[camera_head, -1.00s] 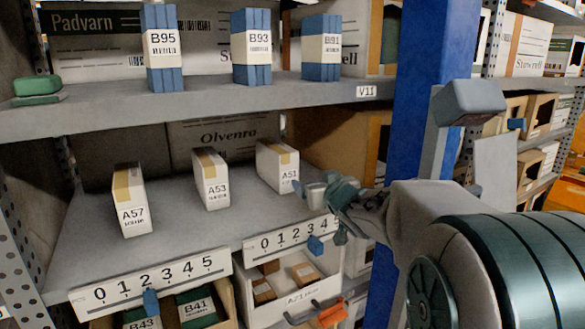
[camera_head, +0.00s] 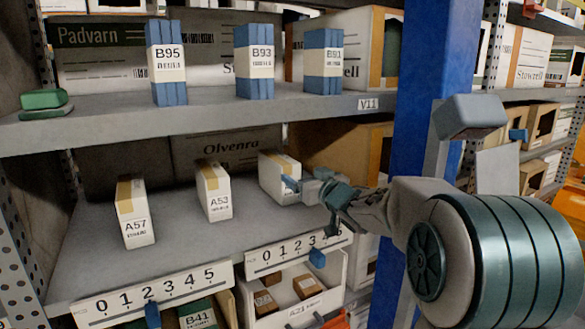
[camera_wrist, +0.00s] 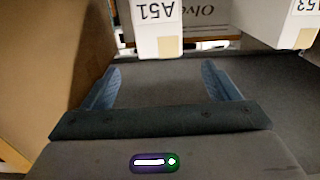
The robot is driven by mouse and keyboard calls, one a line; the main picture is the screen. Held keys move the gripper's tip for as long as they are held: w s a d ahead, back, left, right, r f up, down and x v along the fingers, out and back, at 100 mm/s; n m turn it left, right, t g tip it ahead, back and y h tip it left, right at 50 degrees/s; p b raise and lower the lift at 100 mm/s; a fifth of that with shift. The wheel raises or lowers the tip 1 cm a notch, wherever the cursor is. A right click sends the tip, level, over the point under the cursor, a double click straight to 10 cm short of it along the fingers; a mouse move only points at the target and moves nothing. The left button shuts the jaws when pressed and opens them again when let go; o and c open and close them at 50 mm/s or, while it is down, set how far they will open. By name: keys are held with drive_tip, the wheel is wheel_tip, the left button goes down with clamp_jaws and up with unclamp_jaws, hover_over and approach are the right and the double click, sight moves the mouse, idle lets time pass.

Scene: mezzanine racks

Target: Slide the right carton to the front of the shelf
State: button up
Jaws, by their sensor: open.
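The right carton, a small white box with a tan tape strip, labelled A51 (camera_head: 279,177), stands upright on the middle shelf (camera_head: 185,240). My gripper (camera_head: 297,187) is at its front right, and its fingers cover part of the carton in the head view. In the wrist view, A51 (camera_wrist: 158,28) appears upside down ahead of the open fingers (camera_wrist: 160,88). The space between the fingers is empty. Cartons A53 (camera_head: 213,190) and A57 (camera_head: 135,211) stand to its left; A53 also shows at the wrist view's top right (camera_wrist: 280,20).
A blue upright post (camera_head: 425,110) stands right of the shelf bay. A large brown box (camera_head: 345,150) is behind and right of A51. The shelf's front edge carries number strips (camera_head: 298,252). Blue packs (camera_head: 323,62) stand on the shelf above.

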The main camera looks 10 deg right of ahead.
sight(292, 168)
drive_tip(key=p+x, duration=0.1)
drive_tip(key=x, duration=0.9)
drive_tip(key=c, duration=1.3)
